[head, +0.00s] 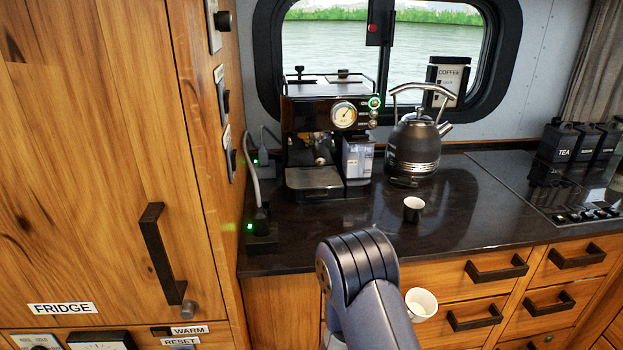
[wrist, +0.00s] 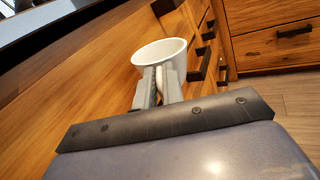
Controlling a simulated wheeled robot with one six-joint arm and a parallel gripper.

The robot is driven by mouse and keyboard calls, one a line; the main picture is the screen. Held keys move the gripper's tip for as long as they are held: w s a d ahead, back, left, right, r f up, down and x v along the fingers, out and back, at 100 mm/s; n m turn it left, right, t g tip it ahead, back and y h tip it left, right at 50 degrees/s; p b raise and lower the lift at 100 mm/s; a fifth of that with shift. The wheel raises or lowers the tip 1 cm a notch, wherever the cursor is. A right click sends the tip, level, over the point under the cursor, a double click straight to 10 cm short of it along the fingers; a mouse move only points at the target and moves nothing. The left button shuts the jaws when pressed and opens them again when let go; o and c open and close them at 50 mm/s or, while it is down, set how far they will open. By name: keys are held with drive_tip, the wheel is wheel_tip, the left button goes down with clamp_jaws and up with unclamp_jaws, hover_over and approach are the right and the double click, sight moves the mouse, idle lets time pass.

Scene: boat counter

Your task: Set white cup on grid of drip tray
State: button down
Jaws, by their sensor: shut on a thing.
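The white cup (head: 421,304) is in front of the counter's drawers in the head view, lower than the counter top. It also shows in the wrist view (wrist: 150,54), where my gripper (wrist: 159,82) is shut on its near side. In the head view my arm hides the gripper. The cup's opening faces up, and its inside looks empty from the head view. The drip tray (head: 313,179) with its grid juts out at the foot of the black coffee machine (head: 331,117), at the left of the counter, well apart from the cup. Its grid looks bare.
A dark kettle (head: 414,145) stands right of the machine. A cable and sockets (head: 261,228) are at the left by the fridge cabinet. The counter's front middle is clear.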

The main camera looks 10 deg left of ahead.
drive_tip(key=s+a+r+n+t+y, duration=0.3)
drive_tip(key=s+a+r+n+y, duration=0.2)
drive_tip(key=a+r, duration=0.6)
drive_tip(key=s+a+r+n+t+y, duration=0.3)
drive_tip(key=s+a+r+n+y, duration=0.2)
drive_tip(key=a+r, duration=0.7)
drive_tip(key=s+r+y, duration=0.1)
drive_tip(key=s+y, duration=0.1)
drive_tip(key=s, duration=0.1)
drive_tip(key=shift+a+r+n, duration=0.2)
drive_tip(key=shift+r+n, duration=0.1)
drive_tip(key=shift+r, duration=0.05)
